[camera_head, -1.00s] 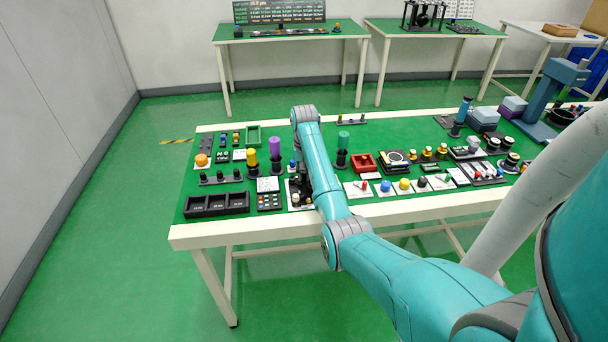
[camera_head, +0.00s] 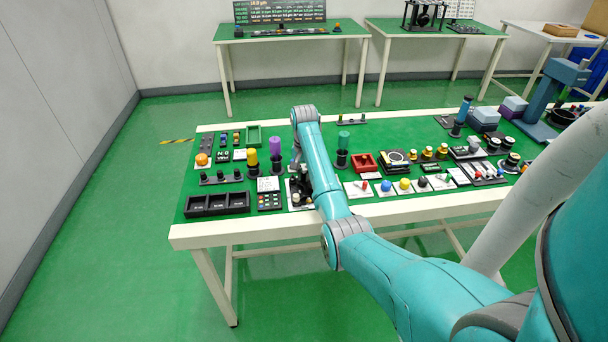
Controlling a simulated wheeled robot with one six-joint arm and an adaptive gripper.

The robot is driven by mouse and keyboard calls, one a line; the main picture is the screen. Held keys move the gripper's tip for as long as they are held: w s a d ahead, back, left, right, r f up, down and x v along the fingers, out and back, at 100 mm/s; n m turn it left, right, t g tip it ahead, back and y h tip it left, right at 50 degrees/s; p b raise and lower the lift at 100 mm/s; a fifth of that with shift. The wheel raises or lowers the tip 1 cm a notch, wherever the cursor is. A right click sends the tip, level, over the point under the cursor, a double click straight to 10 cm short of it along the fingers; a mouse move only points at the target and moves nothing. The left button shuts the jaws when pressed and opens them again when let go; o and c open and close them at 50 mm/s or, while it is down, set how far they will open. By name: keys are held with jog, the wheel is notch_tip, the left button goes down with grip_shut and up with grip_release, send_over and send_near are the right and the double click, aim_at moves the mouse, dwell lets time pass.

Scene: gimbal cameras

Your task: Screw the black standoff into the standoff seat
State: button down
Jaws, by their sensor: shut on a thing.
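My gripper (camera_head: 304,184) is black and points down at the front of the green-topped table, partly covered by my teal forearm. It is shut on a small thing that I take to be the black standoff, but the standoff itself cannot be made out. Right under and beside the gripper is a small white-and-black board (camera_head: 292,200) with small posts. The standoff seat seems to be there, but I cannot tell it apart or see whether the standoff touches it.
A black three-bin tray (camera_head: 217,204) and a keypad-like panel (camera_head: 269,202) lie left of the gripper. A red tray (camera_head: 363,163) and several coloured knobs lie to the right.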

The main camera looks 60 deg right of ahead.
jog(key=m, duration=0.4)
jog(key=shift+m, duration=0.3)
jog(key=shift+f, duration=0.1)
dwell(0.4)
jog(key=c, duration=1)
grip_release()
jog(key=shift+c, duration=0.2)
